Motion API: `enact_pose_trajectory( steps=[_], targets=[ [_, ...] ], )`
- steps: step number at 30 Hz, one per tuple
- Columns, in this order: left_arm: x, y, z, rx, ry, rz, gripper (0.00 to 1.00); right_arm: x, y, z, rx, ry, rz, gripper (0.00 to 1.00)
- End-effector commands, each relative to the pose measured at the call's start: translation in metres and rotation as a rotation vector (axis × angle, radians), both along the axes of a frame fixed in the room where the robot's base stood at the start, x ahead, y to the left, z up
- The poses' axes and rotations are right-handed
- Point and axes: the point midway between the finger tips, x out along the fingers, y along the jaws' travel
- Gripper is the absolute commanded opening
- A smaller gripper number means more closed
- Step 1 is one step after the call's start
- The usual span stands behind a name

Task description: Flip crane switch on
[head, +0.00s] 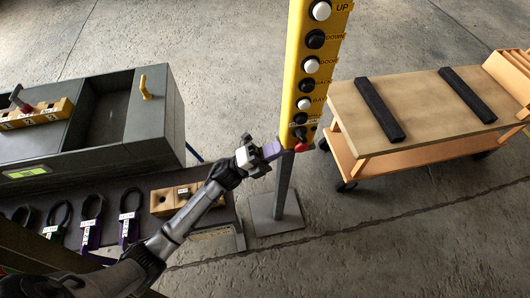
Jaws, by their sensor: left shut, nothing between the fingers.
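A yellow crane control box (292,75) stands upright on a grey post with a square base. Its face carries a column of white and black round buttons, with labels such as UP and DOWN. Near its lower end are a dark knob (300,118) with a small label and a dark switch-like part (300,133). A red part (301,147) sits at the bottom. Which part is the crane switch, and its position, I cannot tell. My left gripper (272,150) is shut and empty, its purple tips just left of the box's lower end. Contact is unclear. My right gripper is not in view.
An orange cart (420,155) with a wooden top and two black bars stands at right. Concrete floor is clear around the post.

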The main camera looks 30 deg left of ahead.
Motion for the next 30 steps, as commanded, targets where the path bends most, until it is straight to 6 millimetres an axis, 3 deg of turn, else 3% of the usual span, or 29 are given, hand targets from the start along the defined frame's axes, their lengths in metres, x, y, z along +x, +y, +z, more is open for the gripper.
enact_pose_trajectory(
  steps=[12, 25, 30],
  targets=[
    [0.025, -0.027, 0.021, -0.001, 0.001, -0.001, 0.00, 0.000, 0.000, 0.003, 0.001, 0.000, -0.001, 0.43],
    [0.026, -0.028, 0.022, 0.000, 0.001, 0.000, 0.00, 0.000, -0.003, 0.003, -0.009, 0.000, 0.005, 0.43],
    [0.026, -0.027, 0.026, 0.014, 0.013, 0.000, 0.00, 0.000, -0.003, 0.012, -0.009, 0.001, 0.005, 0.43]
  ],
)
